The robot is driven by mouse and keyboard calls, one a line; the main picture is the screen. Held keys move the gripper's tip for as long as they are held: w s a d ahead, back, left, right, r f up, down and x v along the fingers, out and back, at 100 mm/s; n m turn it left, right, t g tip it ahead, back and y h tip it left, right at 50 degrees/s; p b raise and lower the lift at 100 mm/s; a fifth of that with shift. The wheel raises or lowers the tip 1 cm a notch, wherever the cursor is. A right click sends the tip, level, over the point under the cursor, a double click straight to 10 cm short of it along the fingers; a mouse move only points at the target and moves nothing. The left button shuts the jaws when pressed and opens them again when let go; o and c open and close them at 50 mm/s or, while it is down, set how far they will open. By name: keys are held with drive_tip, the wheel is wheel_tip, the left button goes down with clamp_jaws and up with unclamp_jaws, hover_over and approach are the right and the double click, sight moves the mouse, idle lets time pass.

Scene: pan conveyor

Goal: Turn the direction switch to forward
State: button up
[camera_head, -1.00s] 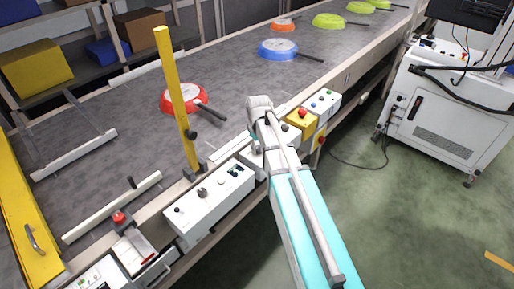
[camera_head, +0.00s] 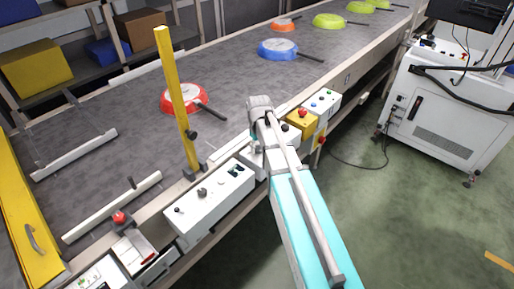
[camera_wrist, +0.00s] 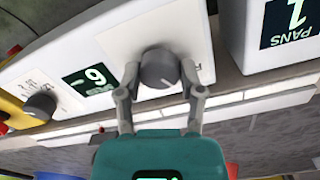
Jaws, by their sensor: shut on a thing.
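The direction switch (camera_wrist: 158,66) is a dark grey round knob on a white control box (camera_wrist: 122,38) in the wrist view. Part of a letter, seemingly an F, shows to its right. My gripper (camera_wrist: 161,76) has one finger on each side of the knob, shut on it. The knob's pointer mark and exact angle are hard to make out. In the head view my arm hides the knob and the fingertips.
Another knob (camera_wrist: 41,105) and a display reading 6 (camera_wrist: 90,79) sit to the left. A white box with a PANS display (camera_wrist: 285,25) stands at right. In the head view a yellow post (camera_head: 177,105) and a red pan (camera_head: 174,99) are near the arm.

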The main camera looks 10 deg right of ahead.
drive_tip(key=m, duration=0.7)
drive_tip(key=shift+s, duration=0.2)
drive_tip(key=m, duration=0.7)
idle(0.3)
drive_tip(key=o, duration=1.2)
drive_tip(key=shift+w, duration=0.1)
drive_tip(key=shift+w+r, duration=0.1)
drive_tip(key=shift+r, duration=0.05)
